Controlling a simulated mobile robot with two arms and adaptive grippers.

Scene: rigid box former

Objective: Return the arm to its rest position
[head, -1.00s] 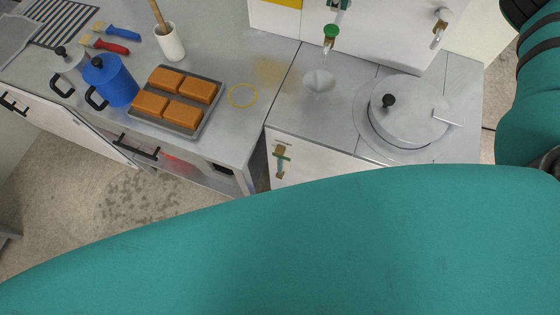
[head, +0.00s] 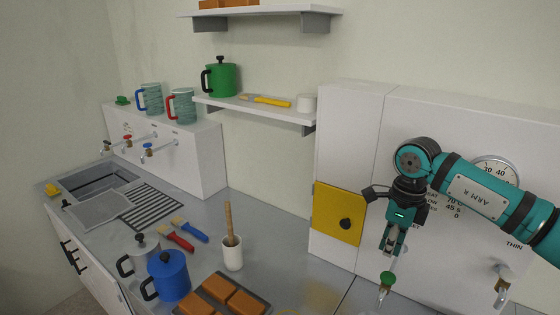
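My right arm, in teal with black joints, comes in from the right edge in the head view. My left arm and gripper are not in view.
The counter holds a blue pot (head: 169,277), a white cup (head: 232,254) with a wooden tool, and a tray (head: 262,303) of orange blocks. A shelf (head: 258,110) is above.

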